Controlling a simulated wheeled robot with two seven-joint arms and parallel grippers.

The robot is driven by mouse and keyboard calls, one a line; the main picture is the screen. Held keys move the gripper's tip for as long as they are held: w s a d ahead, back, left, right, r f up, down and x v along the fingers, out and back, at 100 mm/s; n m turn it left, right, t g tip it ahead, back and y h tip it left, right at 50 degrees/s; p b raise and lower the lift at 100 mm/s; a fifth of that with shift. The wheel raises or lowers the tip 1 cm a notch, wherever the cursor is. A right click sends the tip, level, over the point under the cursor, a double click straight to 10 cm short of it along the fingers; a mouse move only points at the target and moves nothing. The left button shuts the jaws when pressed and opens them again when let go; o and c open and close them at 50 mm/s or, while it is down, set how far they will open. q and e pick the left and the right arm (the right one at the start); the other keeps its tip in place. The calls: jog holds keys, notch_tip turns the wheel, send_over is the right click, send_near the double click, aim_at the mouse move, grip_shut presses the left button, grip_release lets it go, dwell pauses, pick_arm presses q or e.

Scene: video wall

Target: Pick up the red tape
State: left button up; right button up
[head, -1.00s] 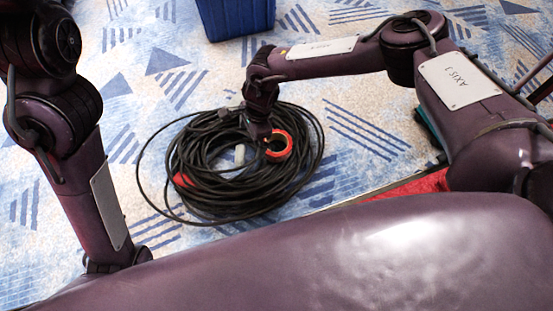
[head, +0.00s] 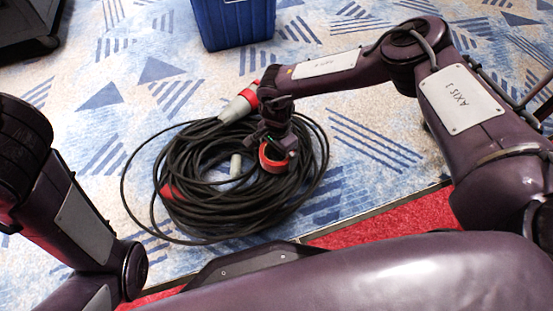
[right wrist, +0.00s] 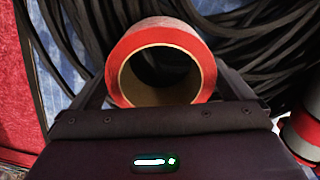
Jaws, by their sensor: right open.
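The red tape (head: 267,164) is a roll with a pale core, lying on a coil of black cable on the floor in the head view. In the right wrist view the tape (right wrist: 157,36) stands out in front of my palm, with its round hole facing the camera. My right gripper (head: 277,149) is open right at the tape and partly covers it in the head view. In the right wrist view the dark fingers of the gripper (right wrist: 165,82) lie on either side of the roll. Contact cannot be told. My left arm shows at the left, but its gripper is out of view.
The black cable coil (head: 185,210) spreads around the tape. A red and white connector (head: 240,105) lies at its upper edge. A blue bin (head: 235,22) stands behind, and a dark cart (head: 30,25) at the far left. Patterned carpet is clear between them.

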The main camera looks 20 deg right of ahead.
jog(key=shift+f, duration=0.1)
jog(key=c, duration=0.8)
jog(key=shift+c, duration=0.2)
